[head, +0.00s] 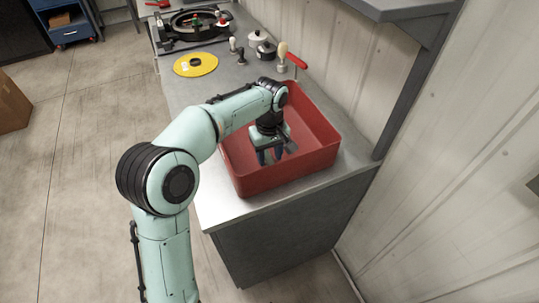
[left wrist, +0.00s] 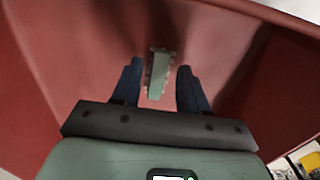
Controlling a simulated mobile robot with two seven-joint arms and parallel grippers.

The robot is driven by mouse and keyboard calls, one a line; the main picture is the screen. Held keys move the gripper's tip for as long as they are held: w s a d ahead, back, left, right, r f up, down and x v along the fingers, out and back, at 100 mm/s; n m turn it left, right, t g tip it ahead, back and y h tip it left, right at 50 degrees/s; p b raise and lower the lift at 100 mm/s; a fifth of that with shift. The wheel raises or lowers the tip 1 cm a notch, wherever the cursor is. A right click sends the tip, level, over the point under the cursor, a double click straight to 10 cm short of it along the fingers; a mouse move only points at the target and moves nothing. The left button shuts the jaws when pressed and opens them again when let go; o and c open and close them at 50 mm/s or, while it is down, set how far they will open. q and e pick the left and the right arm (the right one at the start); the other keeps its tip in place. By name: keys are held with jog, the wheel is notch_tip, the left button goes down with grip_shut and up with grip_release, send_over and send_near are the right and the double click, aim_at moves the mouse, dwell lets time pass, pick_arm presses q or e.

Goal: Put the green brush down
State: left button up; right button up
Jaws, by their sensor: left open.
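The green brush (left wrist: 158,84) shows in the left wrist view, lying between my two fingers with a gap on each side. It appears to rest on the floor of the red bin, though the exact contact is hard to tell. The red bin (head: 290,177) stands at the near end of the bench in the head view; its wall also shows in the left wrist view (left wrist: 40,75). My left gripper (head: 268,158) points down inside the bin, open around the brush, and it also shows in the left wrist view (left wrist: 159,65). In the head view the brush is hidden. My right gripper is not in view.
A yellow disc (head: 195,64) lies on the metal bench (head: 210,90) behind the bin. Small pots (head: 265,51) and a red-handled tool (head: 297,61) stand near the wall. A black ring-shaped device (head: 170,32) is at the far end. A dark shelf post (head: 410,90) rises right of the bin.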

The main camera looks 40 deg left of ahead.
aim_at(270, 160)
pick_arm(q)
notch_tip(270, 160, up, 11)
jog(key=p, duration=0.2)
jog(key=shift+r, duration=0.15)
dwell(0.5)
